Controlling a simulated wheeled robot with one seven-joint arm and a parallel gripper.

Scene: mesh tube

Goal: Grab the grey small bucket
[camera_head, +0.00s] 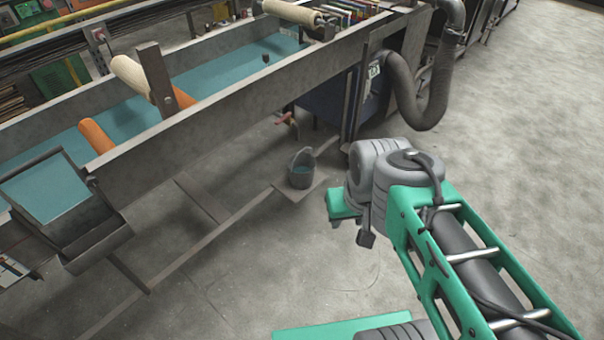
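The small grey bucket (302,171) stands upright on a small flat plate (299,189) low down under the long trough, near the middle of the view. Its handle rises above the rim, and something bluish shows inside it. My arm, green and grey, reaches in from the lower right, and its far end is just right of the bucket, with a gap between them in the picture. The fingers of my gripper cannot be made out; the arm's own joints may hide them.
A long metal trough (215,118) with blue-green inside and rollers runs above and behind the bucket. Its lower frame bar (215,231) crosses the floor to the left. A grey hose (428,100) hangs at the upper right. The concrete floor (525,120) at right is clear.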

